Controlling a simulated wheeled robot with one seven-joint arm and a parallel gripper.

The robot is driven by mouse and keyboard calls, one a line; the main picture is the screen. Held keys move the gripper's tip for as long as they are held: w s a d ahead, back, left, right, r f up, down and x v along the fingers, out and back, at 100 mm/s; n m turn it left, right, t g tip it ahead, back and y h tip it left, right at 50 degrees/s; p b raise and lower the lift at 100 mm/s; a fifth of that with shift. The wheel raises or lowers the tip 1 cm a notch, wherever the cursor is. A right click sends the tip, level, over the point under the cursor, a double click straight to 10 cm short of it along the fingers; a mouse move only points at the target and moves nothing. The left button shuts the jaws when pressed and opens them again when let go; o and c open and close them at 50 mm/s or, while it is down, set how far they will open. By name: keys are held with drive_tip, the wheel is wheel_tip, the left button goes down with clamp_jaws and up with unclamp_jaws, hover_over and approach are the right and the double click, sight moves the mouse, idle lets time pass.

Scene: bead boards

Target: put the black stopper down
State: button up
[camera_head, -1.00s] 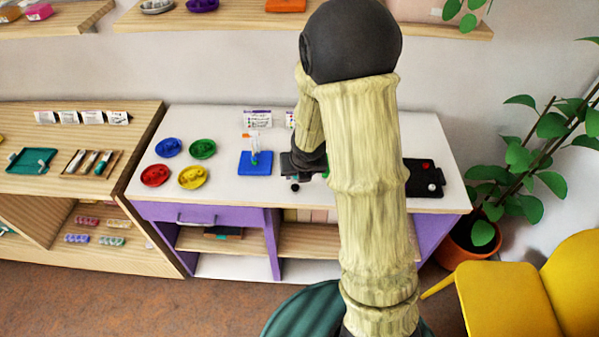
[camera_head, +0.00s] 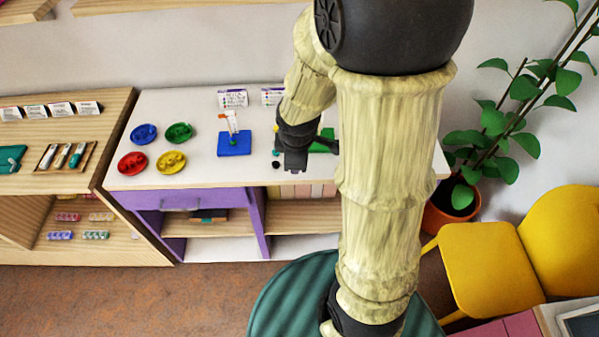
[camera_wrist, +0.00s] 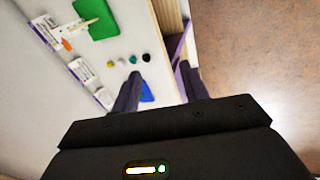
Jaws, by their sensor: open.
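A small round black piece, which looks like the black stopper (camera_head: 276,165), rests on the white table top near its front edge, right of the blue board. It also shows in the wrist view (camera_wrist: 146,58) at the end of a row of small pieces, just beyond my fingertips. My gripper (camera_wrist: 159,72) is open, with nothing between its fingers at the tips. In the head view my gripper (camera_head: 295,168) hangs over the front of the table, just right of the stopper and apart from it.
The blue board (camera_head: 234,146) holds an upright rod. Red, yellow, blue and green dishes (camera_head: 171,162) stand left of it. A green board (camera_head: 325,142) lies partly hidden behind my arm. Small cards (camera_head: 233,98) stand at the back. A yellow chair (camera_head: 490,265) is at right.

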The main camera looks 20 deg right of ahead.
drive_tip(key=s+a+r+m, duration=0.1)
drive_tip(key=s+r+m, duration=0.1)
drive_tip(key=s+m, duration=0.5)
drive_tip(key=m, duration=0.6)
drive_tip(key=shift+a+r+g+y, duration=0.2)
drive_tip(key=shift+a+g+y, duration=0.1)
drive_tip(key=shift+g+y, duration=0.1)
